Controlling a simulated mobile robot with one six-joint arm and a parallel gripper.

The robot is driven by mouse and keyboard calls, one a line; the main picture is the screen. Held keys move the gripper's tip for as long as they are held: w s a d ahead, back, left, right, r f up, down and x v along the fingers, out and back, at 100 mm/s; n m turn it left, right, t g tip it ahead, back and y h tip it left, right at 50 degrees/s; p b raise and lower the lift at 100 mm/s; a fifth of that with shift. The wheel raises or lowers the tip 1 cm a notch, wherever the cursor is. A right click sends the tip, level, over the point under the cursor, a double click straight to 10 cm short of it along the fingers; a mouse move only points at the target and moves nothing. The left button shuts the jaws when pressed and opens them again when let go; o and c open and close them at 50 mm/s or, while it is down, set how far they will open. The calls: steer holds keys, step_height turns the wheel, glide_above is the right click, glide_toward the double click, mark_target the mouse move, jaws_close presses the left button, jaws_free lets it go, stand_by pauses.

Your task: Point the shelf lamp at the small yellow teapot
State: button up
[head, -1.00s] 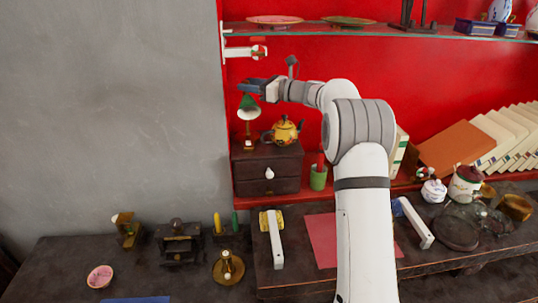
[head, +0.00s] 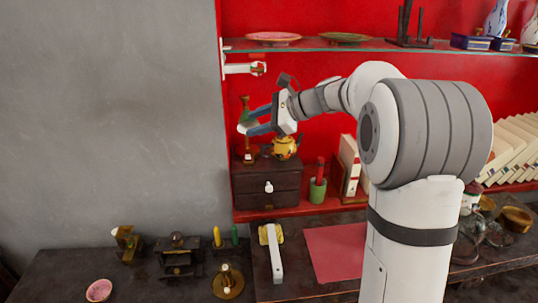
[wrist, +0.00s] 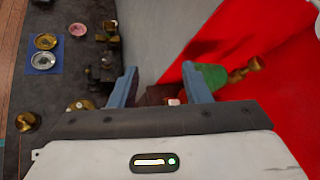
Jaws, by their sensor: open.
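The small yellow teapot (head: 285,147) stands upright on a dark drawer cabinet (head: 266,186), below my gripper in the head view. The shelf lamp, with a brass stem and green shade, stands left of it; its base (head: 248,157) is on the cabinet. The shade's white opening (head: 243,127) faces down and left, away from the teapot. My gripper (head: 249,123) is open at the shade, its blue fingers hiding part of it. In the wrist view, the green shade (wrist: 213,76) is beside the right finger, and I cannot tell whether they touch. The teapot is not clear there.
A glass shelf (head: 340,47) with plates runs above, with a white bracket (head: 243,69) close over my gripper. A green cup (head: 317,190) and books stand right of the cabinet. The grey wall (head: 110,110) at left is bare.

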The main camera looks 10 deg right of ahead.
steer(key=s+d+f+n+g+h+p, duration=0.1)
steer(key=s+n+h, duration=0.3)
steer(key=s, duration=1)
steer(key=shift+s+f+n+g+p, duration=0.25)
steer(key=shift+f+n+g+p, duration=0.25)
steer(key=shift+n, duration=0.7)
steer(key=shift+d, duration=0.1)
